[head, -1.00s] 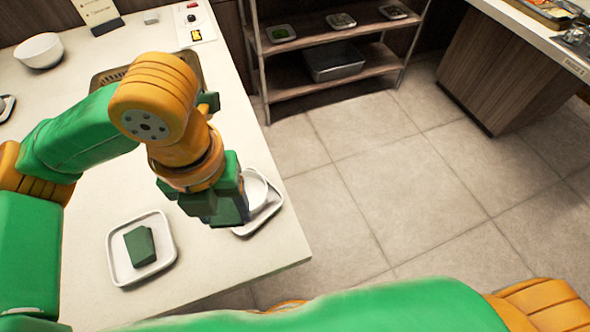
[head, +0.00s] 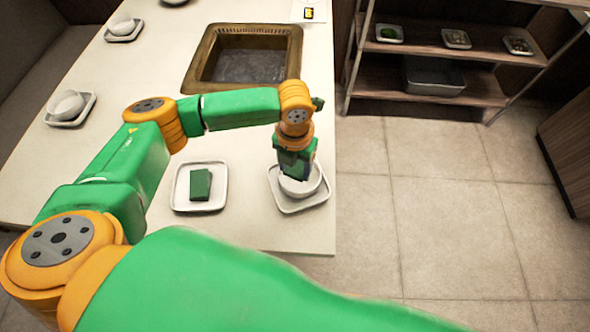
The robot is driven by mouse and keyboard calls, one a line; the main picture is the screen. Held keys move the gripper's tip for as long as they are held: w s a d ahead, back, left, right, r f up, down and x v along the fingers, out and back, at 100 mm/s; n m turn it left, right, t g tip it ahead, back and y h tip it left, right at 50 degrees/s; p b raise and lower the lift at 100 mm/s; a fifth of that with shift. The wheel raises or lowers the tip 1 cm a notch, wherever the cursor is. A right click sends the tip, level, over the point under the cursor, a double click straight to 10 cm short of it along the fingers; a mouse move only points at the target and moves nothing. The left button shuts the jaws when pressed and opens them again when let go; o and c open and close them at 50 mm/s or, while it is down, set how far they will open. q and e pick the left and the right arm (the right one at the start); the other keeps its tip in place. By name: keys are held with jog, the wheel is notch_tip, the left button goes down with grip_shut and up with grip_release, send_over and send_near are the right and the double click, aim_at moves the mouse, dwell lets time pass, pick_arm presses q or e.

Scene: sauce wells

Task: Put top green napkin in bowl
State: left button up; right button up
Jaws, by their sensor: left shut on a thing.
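My left gripper (head: 297,172) reaches down over the white bowl (head: 312,187) on the right square plate (head: 290,207). It is shut on a dark green piece that looks like a green napkin; the fingers are dark too, so the napkin's outline is hard to make out. The piece is at or just above the bowl's opening; I cannot tell whether it touches the bowl. Another folded green napkin (head: 200,184) lies on the white square plate (head: 178,197) to the left. My right gripper is out of view.
A sunken grill with a brown frame (head: 197,75) lies behind in the pale table (head: 235,235). More bowls on plates (head: 67,106) (head: 122,26) stand along the left side. A shelf (head: 430,83) with small dishes stands beyond the table's right edge.

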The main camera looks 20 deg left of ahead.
aim_at(294, 172)
pick_arm(q)
notch_tip(294, 172, down, 2)
jog(key=shift+s+f, duration=0.1)
jog(key=shift+f, duration=0.1)
jog(key=shift+f, duration=0.55)
jog(key=o, duration=1.3)
jog(key=shift+r, duration=0.1)
notch_tip(294, 172, up, 13)
jog(key=shift+r+b, duration=0.1)
jog(key=shift+b, duration=0.2)
